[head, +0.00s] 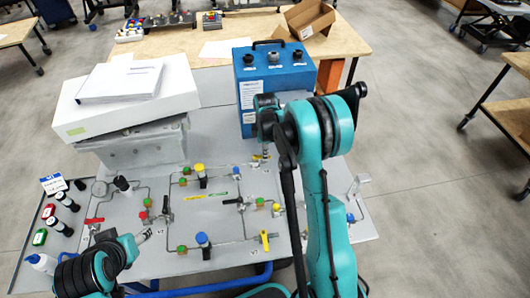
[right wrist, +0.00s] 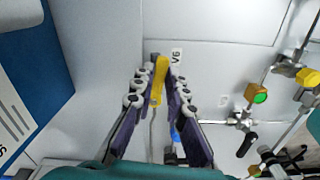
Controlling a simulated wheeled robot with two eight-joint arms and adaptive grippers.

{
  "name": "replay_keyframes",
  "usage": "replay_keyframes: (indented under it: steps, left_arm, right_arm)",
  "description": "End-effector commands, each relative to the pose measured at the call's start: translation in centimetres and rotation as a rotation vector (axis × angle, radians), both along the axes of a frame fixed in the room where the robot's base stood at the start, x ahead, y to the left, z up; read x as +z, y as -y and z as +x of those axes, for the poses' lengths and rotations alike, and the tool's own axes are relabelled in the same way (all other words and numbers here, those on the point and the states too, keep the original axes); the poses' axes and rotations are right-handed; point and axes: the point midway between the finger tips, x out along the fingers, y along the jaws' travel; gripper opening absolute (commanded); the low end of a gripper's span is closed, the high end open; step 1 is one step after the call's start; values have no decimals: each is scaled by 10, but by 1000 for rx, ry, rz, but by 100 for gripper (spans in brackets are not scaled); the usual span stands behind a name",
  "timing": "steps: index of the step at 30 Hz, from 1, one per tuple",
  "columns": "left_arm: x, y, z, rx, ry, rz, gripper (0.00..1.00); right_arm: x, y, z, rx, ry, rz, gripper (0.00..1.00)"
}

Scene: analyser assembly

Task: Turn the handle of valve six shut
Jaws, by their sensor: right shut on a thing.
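The yellow handle of valve six (right wrist: 158,82) stands between the fingers of my right gripper (right wrist: 158,74) in the right wrist view. The fingers are shut on it from both sides. A "V6" label (right wrist: 176,58) is on the grey panel just beside the fingertips. The handle's long side points along the fingers in that view, and the valve body is mostly hidden. In the head view my right arm hides most of the right gripper; a bit of yellow handle (head: 260,156) shows below the blue box. My left gripper (head: 143,237) is low at the left, its fingers unclear.
The blue box (head: 270,75) stands close behind the right gripper. The panel (head: 215,215) carries pipes, other valves, a red handle (head: 94,221) and another yellow handle (head: 265,241). A white box (head: 95,115) with papers stands at the back left. A side tray (head: 45,260) holds bottles.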

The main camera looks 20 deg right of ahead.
Motion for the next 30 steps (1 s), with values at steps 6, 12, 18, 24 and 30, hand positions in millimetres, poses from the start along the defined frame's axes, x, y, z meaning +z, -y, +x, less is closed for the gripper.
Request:
replay_keyframes:
  steps: [6, 12, 18, 24, 30]
  left_arm:
    - [-7, 0, 0, 0, 0, 0, 56]
    - [-11, 0, 0, 0, 0, 0, 56]
    - [-15, 0, 0, 0, 0, 0, 56]
    - [-19, 0, 0, 0, 0, 0, 56]
    - [-22, 0, 0, 0, 0, 0, 56]
  right_arm:
    - [-1, -4, -7, -192, 0, 0, 0]
    - [-1, -10, -13, -383, 0, 0, 0]
    - [-1, -16, -18, -573, 0, 0, 0]
    - [-1, -22, -21, -762, 0, 0, 0]
    - [-1, -30, -23, -951, -1, 0, 0]
